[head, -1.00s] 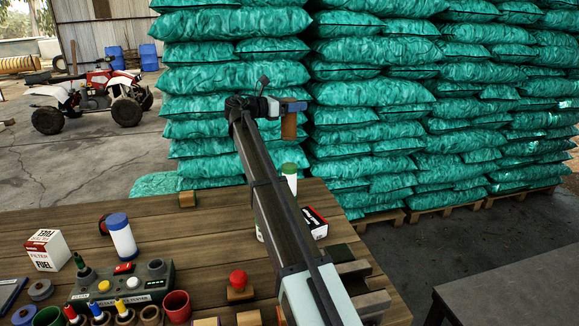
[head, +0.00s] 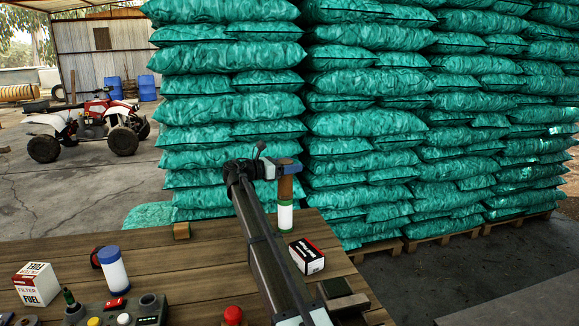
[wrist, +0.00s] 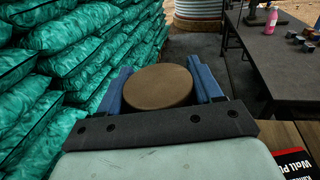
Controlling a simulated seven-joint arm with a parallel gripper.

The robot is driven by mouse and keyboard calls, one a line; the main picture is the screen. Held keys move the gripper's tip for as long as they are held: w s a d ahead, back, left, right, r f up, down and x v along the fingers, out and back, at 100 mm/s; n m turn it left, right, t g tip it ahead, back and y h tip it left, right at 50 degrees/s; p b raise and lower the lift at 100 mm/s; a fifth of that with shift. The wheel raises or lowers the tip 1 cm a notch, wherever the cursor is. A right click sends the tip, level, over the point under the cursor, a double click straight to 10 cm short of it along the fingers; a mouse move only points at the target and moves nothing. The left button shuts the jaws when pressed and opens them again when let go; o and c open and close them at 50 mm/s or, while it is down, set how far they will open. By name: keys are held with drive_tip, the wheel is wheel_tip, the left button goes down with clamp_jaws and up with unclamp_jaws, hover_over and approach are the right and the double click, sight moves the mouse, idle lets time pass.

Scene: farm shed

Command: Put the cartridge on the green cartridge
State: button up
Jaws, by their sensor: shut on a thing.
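My gripper (head: 286,167) is shut on a brown cartridge (head: 286,189) and holds it upright by its upper part. In the wrist view the round brown top of the cartridge (wrist: 157,87) sits between the two blue fingers. The green cartridge (head: 285,217), white with a green top, stands upright on the wooden table just below the brown one. In the head view the brown cartridge's lower end meets the green top, with no gap showing; I cannot tell whether they touch. The wrist view hides the green cartridge.
A black, white and red box (head: 307,257) stands close to the right of the green cartridge. A white cartridge with a blue top (head: 114,271), a filter box (head: 38,285) and a small wooden block (head: 181,231) are to the left. Teal sacks (head: 370,150) are stacked behind the table.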

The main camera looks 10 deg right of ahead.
drive_tip(key=shift+f, duration=0.1)
drive_tip(key=o, duration=1.6)
drive_tip(key=shift+a, duration=0.25)
drive_tip(key=v, duration=1.1)
drive_tip(key=shift+a, duration=0.25)
drive_tip(key=shift+s, duration=0.15)
